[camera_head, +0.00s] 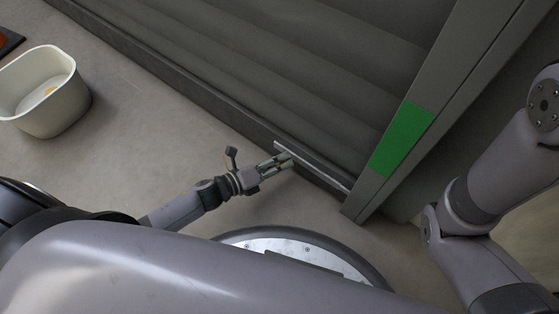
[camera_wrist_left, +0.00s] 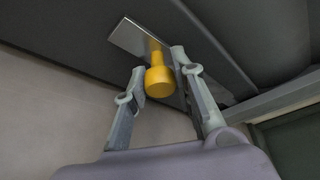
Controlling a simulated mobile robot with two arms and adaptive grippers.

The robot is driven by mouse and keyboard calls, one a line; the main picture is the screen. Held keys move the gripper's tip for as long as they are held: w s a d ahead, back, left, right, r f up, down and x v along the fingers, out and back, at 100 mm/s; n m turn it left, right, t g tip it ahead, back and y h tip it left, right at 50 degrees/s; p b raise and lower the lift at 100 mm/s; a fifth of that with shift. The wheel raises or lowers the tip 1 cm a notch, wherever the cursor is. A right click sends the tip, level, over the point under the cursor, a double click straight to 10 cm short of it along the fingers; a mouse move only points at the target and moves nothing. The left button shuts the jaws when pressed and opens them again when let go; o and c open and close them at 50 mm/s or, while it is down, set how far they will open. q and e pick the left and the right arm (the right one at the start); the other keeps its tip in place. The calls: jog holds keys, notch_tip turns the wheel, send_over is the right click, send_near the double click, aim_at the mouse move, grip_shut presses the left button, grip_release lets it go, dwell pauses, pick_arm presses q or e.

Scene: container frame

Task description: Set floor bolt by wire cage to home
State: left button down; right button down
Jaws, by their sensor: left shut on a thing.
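The floor bolt shows in the left wrist view as a yellow knob (camera_wrist_left: 160,82) on a short stem, in front of a shiny metal plate (camera_wrist_left: 134,38). In the head view the plate shows as a pale metal strip (camera_head: 325,174) along the foot of the grey ribbed shutter. My left gripper (camera_head: 287,159) is at the left end of this strip and hides the knob there. In the left wrist view the gripper's (camera_wrist_left: 158,68) two fingers stand either side of the knob, shut on it. My right gripper is outside both views.
The grey ribbed shutter (camera_head: 270,60) meets a grey post with a green patch (camera_head: 402,138) at the right. A white bin (camera_head: 70,105) stands on the floor at far left. I see no wire cage. The floor between bin and shutter is clear.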

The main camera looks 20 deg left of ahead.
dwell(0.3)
pick_arm(q)
jog(key=d, duration=0.2)
jog(key=s+d+p, duration=0.1)
jog(key=shift+s+d+r, duration=0.1)
jog(key=shift+s+d, duration=0.1)
jog(key=shift+d, duration=0.2)
jog(key=c, duration=1.3)
grip_release()
jog(key=shift+a, duration=0.1)
send_near(302, 165)
jog(key=v, duration=0.6)
jog(key=shift+r, duration=0.1)
